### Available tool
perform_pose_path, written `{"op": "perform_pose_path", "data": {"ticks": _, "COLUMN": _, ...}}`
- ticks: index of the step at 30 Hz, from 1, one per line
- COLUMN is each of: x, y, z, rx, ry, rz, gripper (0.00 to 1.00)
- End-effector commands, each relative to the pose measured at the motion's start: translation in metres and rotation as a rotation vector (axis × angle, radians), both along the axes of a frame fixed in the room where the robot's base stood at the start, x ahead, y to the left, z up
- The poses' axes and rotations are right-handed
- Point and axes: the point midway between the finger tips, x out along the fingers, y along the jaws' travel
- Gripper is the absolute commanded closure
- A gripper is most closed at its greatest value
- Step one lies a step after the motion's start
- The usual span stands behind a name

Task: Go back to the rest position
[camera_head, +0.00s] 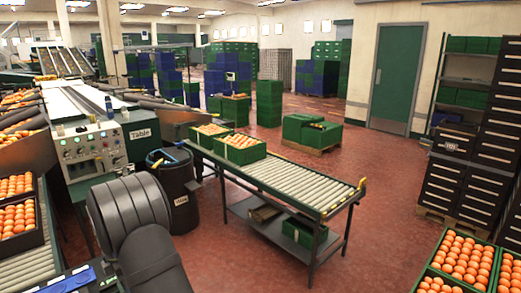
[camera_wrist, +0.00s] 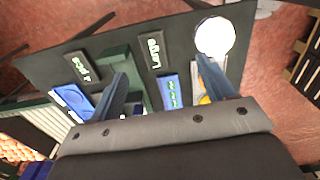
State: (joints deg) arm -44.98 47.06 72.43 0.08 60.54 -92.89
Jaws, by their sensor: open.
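My gripper (camera_wrist: 162,69) shows in the wrist view with its two grey-blue fingers spread apart. Nothing is held between them. It is over a dark board (camera_wrist: 125,42) that carries dark labelled blocks, blue pieces and a white round disc (camera_wrist: 215,37). The right finger overlaps a light piece with something yellow (camera_wrist: 205,99) on it, and I cannot tell whether they touch. In the head view only my dark grey arm shows at the lower left; the gripper itself is out of that view.
A dark bin (camera_head: 172,190) is beside my arm. Red floor (camera_head: 385,205) is open right of the roller table.

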Motion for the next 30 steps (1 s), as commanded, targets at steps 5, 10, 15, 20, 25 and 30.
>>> {"op": "perform_pose_path", "data": {"ticks": 5, "x": 0.038, "y": -0.004, "z": -0.001, "rx": 0.000, "ry": -0.001, "rz": -0.179, "gripper": 0.25}}
{"op": "perform_pose_path", "data": {"ticks": 10, "x": 0.071, "y": -0.010, "z": -0.002, "rx": 0.000, "ry": -0.001, "rz": -0.348, "gripper": 0.25}}
{"op": "perform_pose_path", "data": {"ticks": 15, "x": 0.058, "y": 0.023, "z": -0.022, "rx": -0.002, "ry": 0.000, "rz": -0.340, "gripper": 0.25}}
{"op": "perform_pose_path", "data": {"ticks": 20, "x": 0.050, "y": 0.050, "z": -0.039, "rx": -0.002, "ry": 0.000, "rz": -0.339, "gripper": 0.25}}
{"op": "perform_pose_path", "data": {"ticks": 25, "x": 0.042, "y": 0.075, "z": -0.054, "rx": -0.001, "ry": -0.001, "rz": -0.339, "gripper": 0.25}}
{"op": "perform_pose_path", "data": {"ticks": 30, "x": 0.037, "y": 0.091, "z": -0.064, "rx": -0.002, "ry": 0.000, "rz": -0.339, "gripper": 0.25}}
